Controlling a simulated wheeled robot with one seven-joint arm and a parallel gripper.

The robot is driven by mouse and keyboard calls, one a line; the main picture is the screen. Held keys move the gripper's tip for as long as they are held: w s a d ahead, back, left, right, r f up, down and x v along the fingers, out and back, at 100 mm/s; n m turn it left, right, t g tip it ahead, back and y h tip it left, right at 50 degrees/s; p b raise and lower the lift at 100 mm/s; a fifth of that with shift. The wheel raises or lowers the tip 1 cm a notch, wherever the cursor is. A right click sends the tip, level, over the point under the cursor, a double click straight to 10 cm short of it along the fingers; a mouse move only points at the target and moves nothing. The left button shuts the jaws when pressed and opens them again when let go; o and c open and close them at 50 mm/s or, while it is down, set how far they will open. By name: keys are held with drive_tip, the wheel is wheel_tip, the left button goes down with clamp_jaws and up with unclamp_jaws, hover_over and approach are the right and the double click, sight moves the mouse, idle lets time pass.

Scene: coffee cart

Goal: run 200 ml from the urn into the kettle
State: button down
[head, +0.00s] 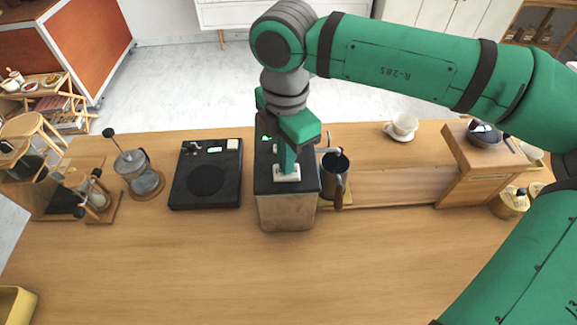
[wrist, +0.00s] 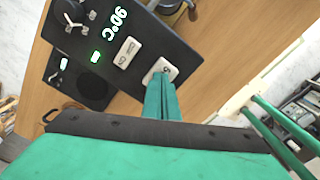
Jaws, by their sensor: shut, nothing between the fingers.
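The urn (head: 287,212) is a steel box with a black top, standing mid-counter. In the wrist view its black top (wrist: 140,40) shows a glowing 90°C readout and two pale buttons. My gripper (head: 287,170) is shut and empty, pointing down at the pale button (head: 288,178) nearer the front edge. In the wrist view my fingertips (wrist: 160,80) are at the edge of that button; I cannot tell whether they press it. The kettle (head: 329,180), dark metal with a wooden handle, stands close at the urn's right side by the spout. Its inside looks dark; no water stream is visible.
A black scale (head: 205,180) lies left of the urn, with a glass press (head: 133,170) beyond it. A white cup on a saucer (head: 401,136) and a wooden stand (head: 470,165) are to the right.

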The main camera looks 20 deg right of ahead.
drive_tip(key=shift+r, duration=0.85)
drive_tip(key=shift+f, duration=0.75)
idle(2.2)
drive_tip(key=shift+r, duration=0.75)
drive_tip(key=shift+f, duration=0.7)
idle(1.8)
drive_tip(key=shift+r, duration=0.7)
